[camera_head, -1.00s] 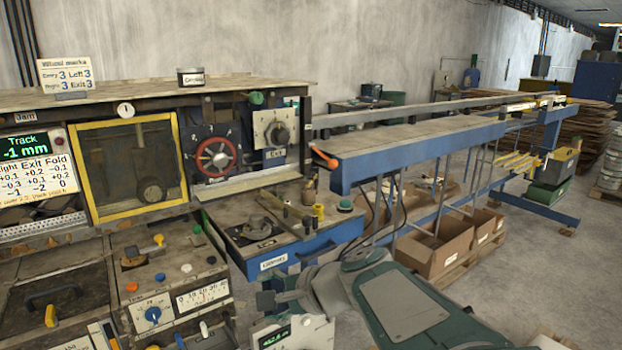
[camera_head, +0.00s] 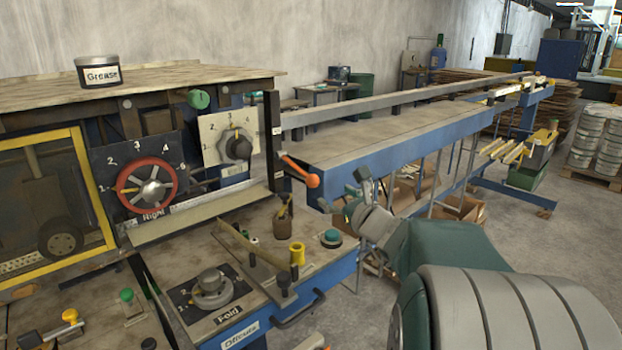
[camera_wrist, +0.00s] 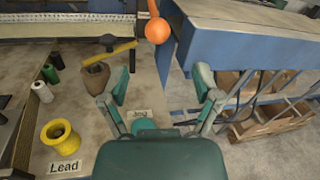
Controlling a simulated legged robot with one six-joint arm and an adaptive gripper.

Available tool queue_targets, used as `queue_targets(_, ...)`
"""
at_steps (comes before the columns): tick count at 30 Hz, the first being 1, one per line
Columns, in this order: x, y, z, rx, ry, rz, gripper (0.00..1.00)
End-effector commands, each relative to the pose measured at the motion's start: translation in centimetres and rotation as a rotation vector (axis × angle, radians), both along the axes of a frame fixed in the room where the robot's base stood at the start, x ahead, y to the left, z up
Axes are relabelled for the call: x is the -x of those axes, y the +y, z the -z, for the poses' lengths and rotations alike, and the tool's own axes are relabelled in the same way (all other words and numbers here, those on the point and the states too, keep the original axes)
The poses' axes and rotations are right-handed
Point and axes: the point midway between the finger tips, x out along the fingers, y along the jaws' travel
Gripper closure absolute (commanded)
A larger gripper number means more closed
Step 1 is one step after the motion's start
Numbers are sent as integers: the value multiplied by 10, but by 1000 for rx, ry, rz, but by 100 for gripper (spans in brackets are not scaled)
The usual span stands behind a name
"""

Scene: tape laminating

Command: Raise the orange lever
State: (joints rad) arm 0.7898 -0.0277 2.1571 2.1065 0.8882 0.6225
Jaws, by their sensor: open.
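The orange lever (camera_head: 300,170) sits at the near end of the blue-sided conveyor table, beside the machine's exit. It slants down to the right and ends in a round orange knob. In the wrist view the orange knob (camera_wrist: 158,30) is at the top centre, ahead of my gripper's fingertips. My gripper (camera_wrist: 161,84) is open, with nothing between its green fingers. In the head view my gripper (camera_head: 353,193) is just right of the knob, apart from it in the picture. The lever's upper end is cut off in the wrist view.
The conveyor table (camera_head: 400,148) runs off to the back right. Below my gripper is a bench with a yellow spool (camera_wrist: 57,132), a brown pot (camera_wrist: 95,76) and a teal knob (camera_head: 330,237). Cardboard boxes (camera_wrist: 270,115) stand under the conveyor.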

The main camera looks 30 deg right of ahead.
Motion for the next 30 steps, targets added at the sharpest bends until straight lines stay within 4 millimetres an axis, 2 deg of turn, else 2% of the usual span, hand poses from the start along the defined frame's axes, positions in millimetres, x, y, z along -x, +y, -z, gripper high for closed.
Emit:
queue_targets(9,-60,-7,3,-3,3,-5,19)
queue_targets(13,-79,-9,2,-4,1,-4,19)
queue_targets(18,-92,-8,2,-2,1,-3,19)
queue_targets(26,-93,-8,1,-1,1,-2,19)
queue_targets(27,-93,-9,1,-2,1,-2,28)
queue_targets(28,-93,-9,1,-2,1,-2,41)
queue_targets(29,-93,-9,1,-2,1,-2,55)
queue_targets(30,-93,-9,1,-2,1,-2,72)
